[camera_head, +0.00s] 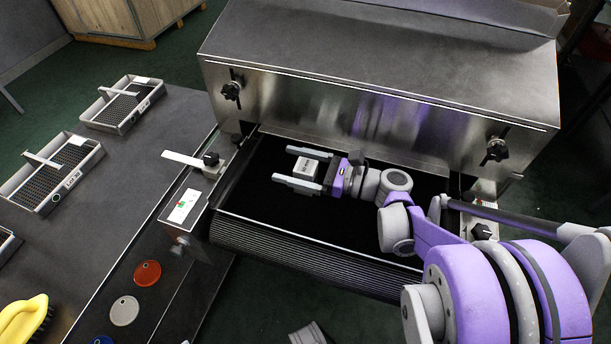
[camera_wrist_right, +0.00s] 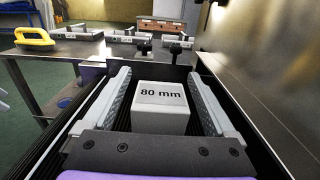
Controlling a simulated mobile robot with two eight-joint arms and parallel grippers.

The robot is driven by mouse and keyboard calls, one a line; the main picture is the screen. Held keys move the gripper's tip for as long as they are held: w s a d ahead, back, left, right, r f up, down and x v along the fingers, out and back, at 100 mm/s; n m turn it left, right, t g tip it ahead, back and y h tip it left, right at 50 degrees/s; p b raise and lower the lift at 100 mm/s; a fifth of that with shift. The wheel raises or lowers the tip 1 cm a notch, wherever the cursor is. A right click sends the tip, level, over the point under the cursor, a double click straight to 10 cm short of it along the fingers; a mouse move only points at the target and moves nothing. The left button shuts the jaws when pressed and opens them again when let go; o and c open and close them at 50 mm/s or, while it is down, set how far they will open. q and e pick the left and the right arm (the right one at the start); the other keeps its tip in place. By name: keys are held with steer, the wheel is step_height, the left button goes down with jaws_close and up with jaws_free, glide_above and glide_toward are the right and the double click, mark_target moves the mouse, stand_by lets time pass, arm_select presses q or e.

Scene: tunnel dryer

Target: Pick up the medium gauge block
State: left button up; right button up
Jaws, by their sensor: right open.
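A pale gauge block (camera_head: 305,168) marked "80 mm" lies on the black belt (camera_head: 270,210) in front of the dryer. It also shows in the right wrist view (camera_wrist_right: 161,112). No other block shows to compare its size with. My right gripper (camera_head: 285,164) is open, with one finger along each side of the block. In the right wrist view a narrow dark gap shows between the block and each finger. The block's underside is hidden. My left gripper is not in view.
The steel dryer housing (camera_head: 380,85) stands just behind the belt. A sensor bracket (camera_head: 190,160) sits at the belt's left end. The table at left holds wire-bottomed trays (camera_head: 123,104), coloured discs (camera_head: 147,273) and a yellow-handled brush (camera_head: 22,318).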

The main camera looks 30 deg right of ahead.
jaws_close()
stand_by(0.4)
steer(key=shift+r, duration=0.15)
